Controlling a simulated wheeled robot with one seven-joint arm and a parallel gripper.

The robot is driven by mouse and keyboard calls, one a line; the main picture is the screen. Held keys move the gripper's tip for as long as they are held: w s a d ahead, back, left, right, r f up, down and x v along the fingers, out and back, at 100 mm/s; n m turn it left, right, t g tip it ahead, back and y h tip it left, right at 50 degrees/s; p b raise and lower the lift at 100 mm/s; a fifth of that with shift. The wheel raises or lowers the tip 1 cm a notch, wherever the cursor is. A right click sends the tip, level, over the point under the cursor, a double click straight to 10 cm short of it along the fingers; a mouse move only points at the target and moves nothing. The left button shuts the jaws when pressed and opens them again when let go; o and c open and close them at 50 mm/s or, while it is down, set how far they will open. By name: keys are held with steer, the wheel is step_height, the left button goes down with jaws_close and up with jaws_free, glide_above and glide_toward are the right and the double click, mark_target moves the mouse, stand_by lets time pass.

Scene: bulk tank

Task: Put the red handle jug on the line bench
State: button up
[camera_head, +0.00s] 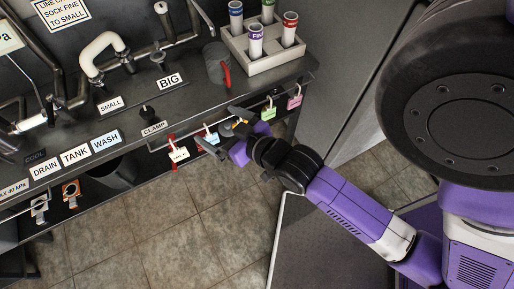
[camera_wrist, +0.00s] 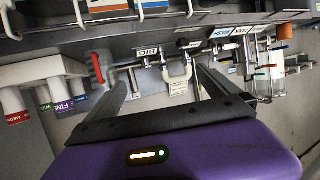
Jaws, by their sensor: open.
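The red handle jug, a grey jug (camera_head: 216,62) with a red handle (camera_head: 226,76), stands on a dark grey bench (camera_head: 200,95), left of a tube rack. I cannot tell whether this is the line bench. The red handle (camera_wrist: 97,68) also shows in the wrist view, left of my fingers; the grey body is hard to make out there. My gripper (camera_head: 217,127) is open and empty near the bench's front edge, apart from the jug and on the near side of it. Its two fingers (camera_wrist: 165,78) spread wide in the wrist view.
A pale rack (camera_head: 262,52) with several colour-capped tubes stands right of the jug. Coloured tags (camera_head: 294,101) hang along the bench front near my gripper. Pipe fittings (camera_head: 103,50) and labels for BIG, SMALL and CLAMP occupy the bench to the left. Tiled floor (camera_head: 150,230) is clear in front.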

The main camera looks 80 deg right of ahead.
steer(key=s+a+r+n+t+y, duration=0.1)
steer(key=s+a+r+n+y, duration=0.2)
steer(key=s+a, duration=0.3)
steer(key=s+a+r+n+t+y, duration=0.1)
steer(key=s+a+r+n+y, duration=0.1)
steer(key=s+a, duration=0.4)
steer(key=a+r+y, duration=0.1)
steer(key=a, duration=0.2)
steer(key=shift+s+a+r+n+t+y, duration=0.2)
steer(key=shift+s+n+t+y, duration=0.1)
steer(key=shift+s+n+y, duration=0.1)
